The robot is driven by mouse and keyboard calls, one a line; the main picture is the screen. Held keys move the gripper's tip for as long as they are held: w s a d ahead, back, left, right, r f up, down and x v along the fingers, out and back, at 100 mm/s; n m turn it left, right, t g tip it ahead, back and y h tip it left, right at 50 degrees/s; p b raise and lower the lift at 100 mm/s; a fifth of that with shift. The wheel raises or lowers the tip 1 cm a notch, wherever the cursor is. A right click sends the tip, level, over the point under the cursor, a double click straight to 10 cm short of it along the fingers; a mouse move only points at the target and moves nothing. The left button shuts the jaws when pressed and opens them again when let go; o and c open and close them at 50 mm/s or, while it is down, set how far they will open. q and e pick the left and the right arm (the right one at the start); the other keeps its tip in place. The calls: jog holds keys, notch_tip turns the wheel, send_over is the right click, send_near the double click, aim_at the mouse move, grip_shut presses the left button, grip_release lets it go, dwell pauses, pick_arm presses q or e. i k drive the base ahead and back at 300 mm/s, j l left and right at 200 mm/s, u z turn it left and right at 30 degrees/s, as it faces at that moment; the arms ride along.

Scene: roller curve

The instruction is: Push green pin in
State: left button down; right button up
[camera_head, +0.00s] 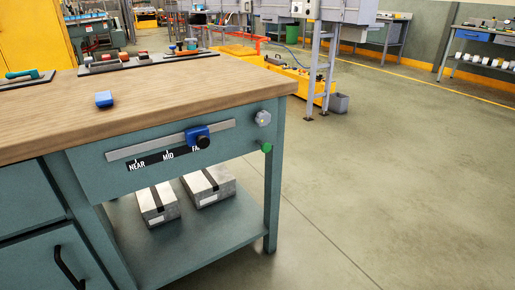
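The green pin (266,148) is a small round knob on the front right of the workbench (150,104), near the right leg's top. It sits just below a grey lobed knob (263,118). How far the pin sticks out is hard to tell at this size. To its left, a blue slider with a black knob (198,137) sits on a grey rail (130,152) near the far end of a label strip reading NEAR, MID and a partly hidden third word. Neither of my grippers is in view.
Two grey boxes with dark bands, one at the left (158,205) and one at the right (208,186), rest on the lower shelf. The floor (400,190) right of the bench is clear.

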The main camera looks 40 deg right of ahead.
aim_at(266, 147)
jog(key=k+z, duration=0.1)
jog(key=z, duration=1.05)
jog(key=u, duration=1.75)
jog(key=z, duration=1.75)
